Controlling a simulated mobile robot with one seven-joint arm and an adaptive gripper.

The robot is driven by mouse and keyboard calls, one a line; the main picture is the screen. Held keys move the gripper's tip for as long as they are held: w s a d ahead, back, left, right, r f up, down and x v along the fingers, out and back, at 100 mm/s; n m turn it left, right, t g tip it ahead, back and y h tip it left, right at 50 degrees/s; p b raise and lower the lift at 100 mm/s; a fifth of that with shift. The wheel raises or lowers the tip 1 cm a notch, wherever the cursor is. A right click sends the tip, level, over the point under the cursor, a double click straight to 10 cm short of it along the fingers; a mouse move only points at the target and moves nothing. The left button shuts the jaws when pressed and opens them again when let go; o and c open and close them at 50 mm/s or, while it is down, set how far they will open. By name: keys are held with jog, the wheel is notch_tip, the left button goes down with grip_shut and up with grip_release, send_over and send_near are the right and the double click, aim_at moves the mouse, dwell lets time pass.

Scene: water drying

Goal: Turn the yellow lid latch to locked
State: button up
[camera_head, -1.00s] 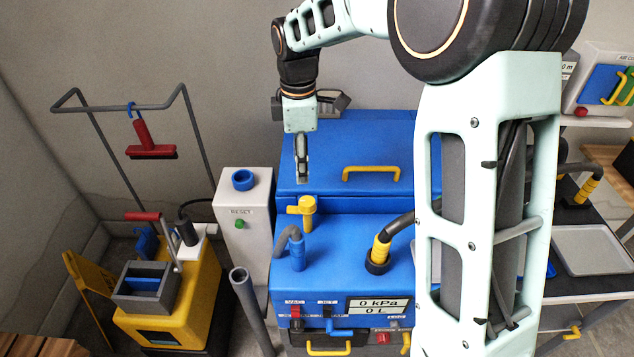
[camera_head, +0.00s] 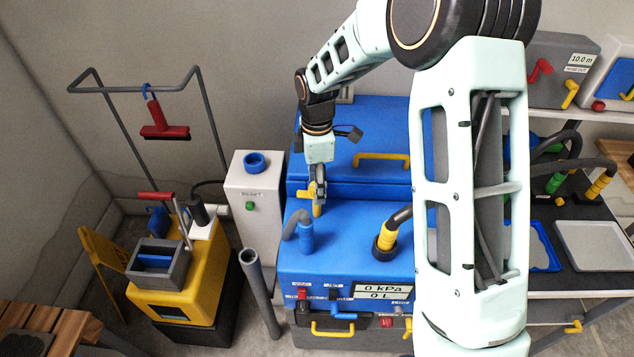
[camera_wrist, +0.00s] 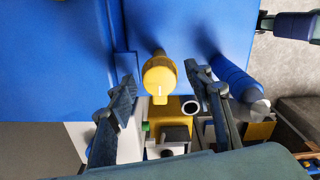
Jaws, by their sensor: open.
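The yellow lid latch (camera_head: 317,209) sits at the step between the blue machine's lid (camera_head: 335,160) and its lower front body (camera_head: 345,237). In the wrist view the latch (camera_wrist: 160,74) shows a round face with a small pale mark, its stem running up toward the blue surface. My gripper (camera_head: 318,192) is directly over the latch and partly hides it in the head view. In the wrist view my gripper (camera_wrist: 161,90) is open, one finger on each side of the latch, with visible gaps. Whether it touches the latch elsewhere cannot be told.
A yellow lid handle (camera_head: 381,157) lies right of my gripper. A grey-blue hose elbow (camera_head: 304,236) and a black hose with yellow collar (camera_head: 388,236) rise from the front body. A white box (camera_head: 252,190) stands left. My arm hides the machine's right side.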

jog(key=shift+c, duration=0.3)
jog(key=c, duration=1.1)
jog(key=m+b, duration=0.2)
jog(key=m, duration=0.2)
jog(key=shift+f+m, duration=0.1)
jog(key=shift+m, duration=0.2)
jog(key=m+b, duration=0.1)
jog(key=m, duration=0.3)
jog(key=shift+m+b, duration=0.3)
jog(key=m+b, duration=0.1)
jog(key=m, duration=0.3)
jog(key=shift+m+b, duration=0.35)
jog(key=shift+m, duration=1.75)
